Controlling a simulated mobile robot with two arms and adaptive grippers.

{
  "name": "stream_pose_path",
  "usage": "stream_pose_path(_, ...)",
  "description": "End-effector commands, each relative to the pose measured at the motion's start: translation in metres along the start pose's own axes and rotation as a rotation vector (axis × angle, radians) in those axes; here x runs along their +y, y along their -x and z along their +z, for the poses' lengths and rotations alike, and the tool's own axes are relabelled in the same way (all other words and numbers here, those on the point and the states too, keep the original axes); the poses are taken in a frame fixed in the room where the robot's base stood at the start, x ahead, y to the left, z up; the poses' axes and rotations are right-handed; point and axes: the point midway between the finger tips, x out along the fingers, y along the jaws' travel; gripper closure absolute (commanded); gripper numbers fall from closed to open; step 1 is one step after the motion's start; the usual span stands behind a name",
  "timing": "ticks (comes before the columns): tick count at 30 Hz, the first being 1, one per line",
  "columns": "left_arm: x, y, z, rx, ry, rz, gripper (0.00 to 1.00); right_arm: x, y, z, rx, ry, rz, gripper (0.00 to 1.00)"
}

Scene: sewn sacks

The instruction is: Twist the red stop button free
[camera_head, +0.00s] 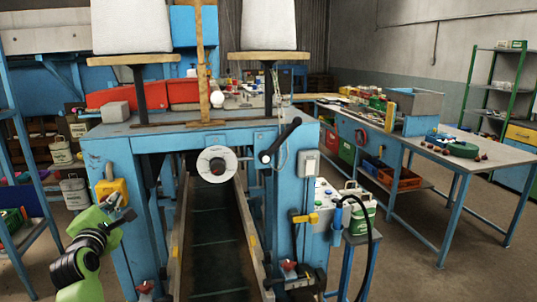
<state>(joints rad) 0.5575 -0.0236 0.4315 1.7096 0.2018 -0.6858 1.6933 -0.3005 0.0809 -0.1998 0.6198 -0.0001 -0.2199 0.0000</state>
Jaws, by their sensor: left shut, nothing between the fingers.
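My left gripper (122,208) comes in at the lower left on its green arm. Its fingers are dark and shut, with nothing between them. They are just in front of a yellow box (112,188) on the blue machine frame's left post; I cannot tell whether they touch it. I cannot make out a red stop button on this box; the gripper covers its lower part. Small red knobs sit low on the machine, one at the left foot (145,287) and one at the right (288,266). My right gripper is not in view.
The blue machine (130,150) stands ahead with a dark conveyor (212,250) in its middle.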

Motion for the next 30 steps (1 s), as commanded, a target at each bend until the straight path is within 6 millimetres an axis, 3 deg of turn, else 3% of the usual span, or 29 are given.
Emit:
stream_pose_path(1,-0.004,0.000,-0.010,0.019,-0.003,-0.010,1.00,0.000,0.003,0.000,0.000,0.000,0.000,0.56)
stream_pose_path(5,-0.006,0.001,-0.010,0.019,-0.003,-0.008,1.00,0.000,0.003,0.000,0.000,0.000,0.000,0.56)
stream_pose_path(18,-0.004,0.002,-0.001,0.017,-0.003,-0.004,1.00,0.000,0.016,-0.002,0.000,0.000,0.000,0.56)
stream_pose_path(30,-0.002,0.046,0.004,0.010,0.000,-0.002,1.00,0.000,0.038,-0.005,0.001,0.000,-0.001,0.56)
